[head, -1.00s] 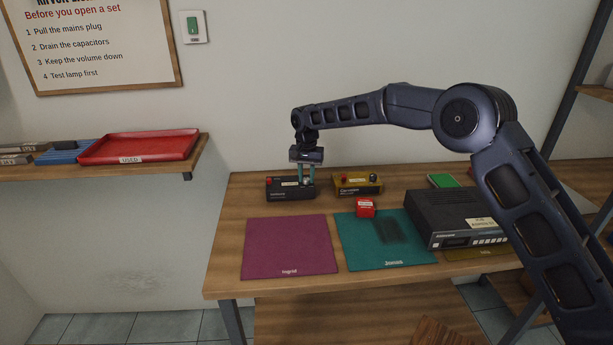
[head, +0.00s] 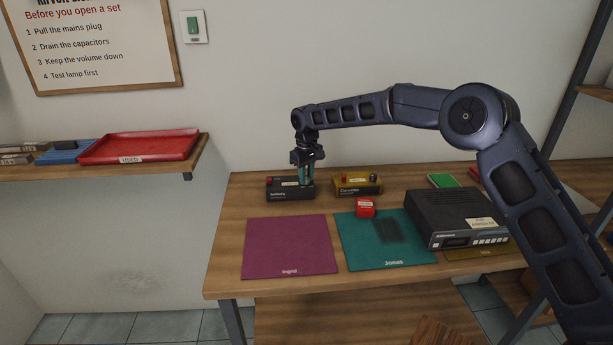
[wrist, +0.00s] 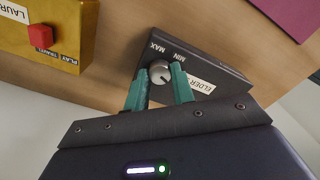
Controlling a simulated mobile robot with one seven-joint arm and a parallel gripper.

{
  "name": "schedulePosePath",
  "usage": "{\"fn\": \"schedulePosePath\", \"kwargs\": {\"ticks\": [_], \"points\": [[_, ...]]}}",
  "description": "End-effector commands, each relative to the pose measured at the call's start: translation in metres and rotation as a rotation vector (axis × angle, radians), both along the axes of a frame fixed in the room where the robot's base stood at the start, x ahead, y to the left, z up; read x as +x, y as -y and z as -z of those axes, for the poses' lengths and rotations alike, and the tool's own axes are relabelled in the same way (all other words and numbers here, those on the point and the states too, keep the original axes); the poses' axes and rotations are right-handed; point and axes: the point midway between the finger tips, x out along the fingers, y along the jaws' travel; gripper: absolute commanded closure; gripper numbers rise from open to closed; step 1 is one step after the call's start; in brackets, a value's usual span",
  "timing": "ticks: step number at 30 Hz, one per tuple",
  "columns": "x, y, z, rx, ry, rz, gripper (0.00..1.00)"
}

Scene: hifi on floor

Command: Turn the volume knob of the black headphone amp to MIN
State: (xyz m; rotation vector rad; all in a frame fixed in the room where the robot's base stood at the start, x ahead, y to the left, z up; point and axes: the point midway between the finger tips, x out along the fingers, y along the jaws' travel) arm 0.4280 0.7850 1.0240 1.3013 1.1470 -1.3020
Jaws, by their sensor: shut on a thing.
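The black headphone amp (head: 290,193) stands at the back left of the bench, with a red part on its left end. In the wrist view the black amp (wrist: 215,75) shows MAX and MIN lettering beside a silver round volume knob (wrist: 160,73). My gripper (head: 306,181) points straight down at the amp's right end. In the wrist view the teal fingers of my gripper (wrist: 160,84) are closed on both sides of the knob. A dark mark shows on the knob's face, too small to read surely against MIN.
A yellow-brown box (head: 357,185) with a red button stands just right of the amp. A small red box (head: 365,208) and a large black unit (head: 458,220) are further right. A purple mat (head: 290,247) and a teal mat (head: 370,255) lie in front.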

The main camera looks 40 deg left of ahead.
Motion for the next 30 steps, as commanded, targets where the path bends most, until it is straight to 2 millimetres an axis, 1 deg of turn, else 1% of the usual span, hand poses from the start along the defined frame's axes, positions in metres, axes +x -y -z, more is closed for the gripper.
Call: {"fn": "schedulePosePath", "kwargs": {"ticks": [18,24,30], "points": [[0.0011,0.0002,0.0007,0.0,0.0,-0.57,0.98],[0.001,0.0001,0.0005,0.0,0.001,-0.715,0.98],[0.0016,0.0004,0.0004,0.0,0.001,-0.811,0.98]]}}
